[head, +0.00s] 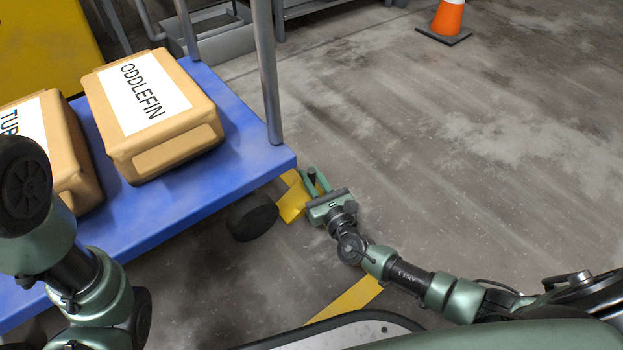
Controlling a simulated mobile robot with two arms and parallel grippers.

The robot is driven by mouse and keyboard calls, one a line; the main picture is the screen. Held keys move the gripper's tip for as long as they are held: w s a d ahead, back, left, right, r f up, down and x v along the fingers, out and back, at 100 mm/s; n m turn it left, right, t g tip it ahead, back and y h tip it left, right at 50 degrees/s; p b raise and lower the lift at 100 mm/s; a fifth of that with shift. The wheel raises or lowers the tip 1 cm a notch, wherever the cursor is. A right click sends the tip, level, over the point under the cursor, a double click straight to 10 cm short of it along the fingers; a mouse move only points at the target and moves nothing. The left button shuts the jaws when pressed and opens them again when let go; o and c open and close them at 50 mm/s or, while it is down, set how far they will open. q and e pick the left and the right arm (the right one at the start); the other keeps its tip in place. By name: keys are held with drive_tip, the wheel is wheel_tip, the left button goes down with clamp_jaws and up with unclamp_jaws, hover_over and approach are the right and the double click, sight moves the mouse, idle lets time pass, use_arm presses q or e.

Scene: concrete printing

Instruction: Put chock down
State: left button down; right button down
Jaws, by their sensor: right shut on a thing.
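The yellow chock (291,204) is at floor level beside the black wheel (252,217) under the near right corner of the blue cart. My right gripper (314,181) reaches down to the chock and is shut on it, with a small dark part between its green fingers. The gripper hides some of the chock, and I cannot tell whether the chock touches the wheel or the floor. My left arm shows at the left edge, but its gripper is not in view.
The blue cart (240,165) carries a tan ODDLEFIN bag (190,125) and another tan bag (65,150). A grey post (266,70) rises from its right edge. An orange cone (447,18) stands far back. Concrete floor to the right is clear. A yellow floor stripe (345,300) lies in front.

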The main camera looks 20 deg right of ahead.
drive_tip(key=c, duration=1.3)
unclamp_jaws()
drive_tip(key=shift+s+r, duration=0.1)
drive_tip(key=shift+s, duration=0.3)
drive_tip(key=s+p, duration=0.1)
drive_tip(key=s, duration=0.2)
drive_tip(key=s+d+p, duration=0.1)
drive_tip(key=s+p, duration=0.1)
drive_tip(key=s, duration=0.2)
drive_tip(key=s+p, duration=0.1)
drive_tip(key=s, duration=0.2)
drive_tip(key=shift+s+d+p, duration=0.2)
drive_tip(key=shift+d+p, duration=0.15)
drive_tip(key=shift+p, duration=0.05)
drive_tip(key=shift+s, duration=0.35)
